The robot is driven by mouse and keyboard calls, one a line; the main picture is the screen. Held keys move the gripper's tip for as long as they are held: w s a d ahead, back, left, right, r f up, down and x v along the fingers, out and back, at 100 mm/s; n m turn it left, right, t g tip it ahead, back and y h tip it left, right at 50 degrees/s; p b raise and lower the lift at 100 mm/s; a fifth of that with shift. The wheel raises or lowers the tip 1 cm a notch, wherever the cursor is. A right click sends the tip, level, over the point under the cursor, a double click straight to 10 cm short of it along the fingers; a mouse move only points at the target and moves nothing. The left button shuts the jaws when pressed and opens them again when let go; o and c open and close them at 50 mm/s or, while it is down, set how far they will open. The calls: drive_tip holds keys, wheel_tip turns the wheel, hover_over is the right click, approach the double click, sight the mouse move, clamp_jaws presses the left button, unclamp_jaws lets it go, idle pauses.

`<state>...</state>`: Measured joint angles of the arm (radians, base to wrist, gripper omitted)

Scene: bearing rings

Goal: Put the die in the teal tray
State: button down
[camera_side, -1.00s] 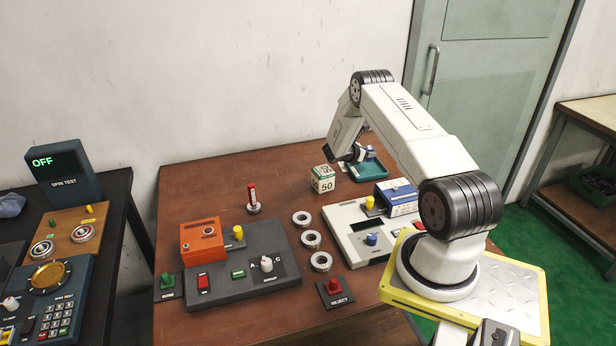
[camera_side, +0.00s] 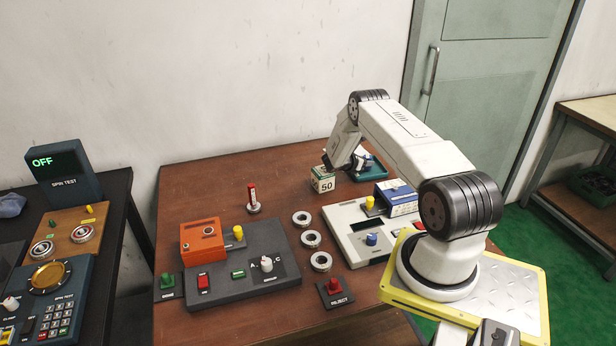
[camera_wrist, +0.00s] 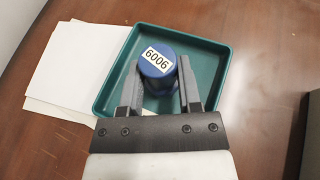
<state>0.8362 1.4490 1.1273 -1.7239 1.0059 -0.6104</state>
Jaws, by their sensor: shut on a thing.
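The die, a blue cylinder with a white label reading 6006 (camera_wrist: 157,64), stands between my fingers in the wrist view. My gripper (camera_wrist: 160,75) is shut on it, one finger on each side. The die is over or in the teal tray (camera_wrist: 222,62), inside its rim as seen from above; whether its base touches the tray floor I cannot tell. In the side view the tray (camera_side: 376,176) is at the back right of the brown table, partly hidden behind my wrist.
A cube box marked 50 (camera_side: 322,180) stands just left of my wrist. White paper (camera_wrist: 75,62) lies beside the tray. A pale fixture with a blue box (camera_side: 397,196) is in front of the tray. Several bearing rings (camera_side: 311,239) lie mid-table.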

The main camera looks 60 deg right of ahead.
drive_tip(key=shift+f, duration=0.1)
drive_tip(key=shift+c, duration=1.4)
unclamp_jaws()
drive_tip(key=shift+v, duration=0.8)
drive_tip(key=v, duration=0.3)
drive_tip(key=shift+w+a+r, duration=0.1)
drive_tip(key=shift+r, duration=0.15)
wheel_tip(320, 180, up, 7)
